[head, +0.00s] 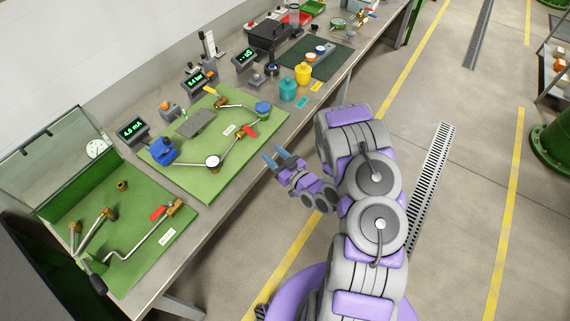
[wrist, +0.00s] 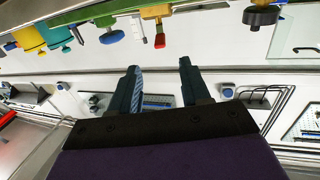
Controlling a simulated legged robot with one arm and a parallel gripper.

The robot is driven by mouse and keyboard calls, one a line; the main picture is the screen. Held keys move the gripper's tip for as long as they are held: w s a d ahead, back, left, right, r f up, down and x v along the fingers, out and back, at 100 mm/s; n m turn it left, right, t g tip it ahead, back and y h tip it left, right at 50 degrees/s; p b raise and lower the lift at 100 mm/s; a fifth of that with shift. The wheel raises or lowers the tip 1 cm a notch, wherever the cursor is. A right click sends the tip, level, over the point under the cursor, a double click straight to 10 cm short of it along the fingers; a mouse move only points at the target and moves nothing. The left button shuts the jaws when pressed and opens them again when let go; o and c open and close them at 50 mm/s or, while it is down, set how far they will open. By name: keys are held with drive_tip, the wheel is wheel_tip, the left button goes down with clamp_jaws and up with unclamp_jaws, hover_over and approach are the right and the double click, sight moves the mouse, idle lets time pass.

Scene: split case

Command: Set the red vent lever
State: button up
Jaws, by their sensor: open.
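Two red levers show in the head view. One red lever (head: 250,132) is on brass pipework on the middle green board (head: 190,185); the other red lever (head: 157,212) is on a pipe on the left green board (head: 135,270). Each has a white tag nearby, too small to read, so I cannot tell which is the vent lever. My gripper (head: 275,157) is open and empty, off the front edge of the bench, to the right of and below the middle board's lever and apart from it. In the wrist view a red lever (wrist: 159,40) shows beyond my open fingers (wrist: 158,67).
A blue valve (head: 163,152) and a round white gauge (head: 212,162) are on the middle board. Yellow (head: 303,73) and teal (head: 288,90) containers stand farther along the bench. A glass panel (head: 55,155) stands behind the left board.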

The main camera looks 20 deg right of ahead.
drive_tip(key=v, duration=0.5)
drive_tip(key=shift+s+d, duration=0.1)
drive_tip(key=shift+s, duration=0.2)
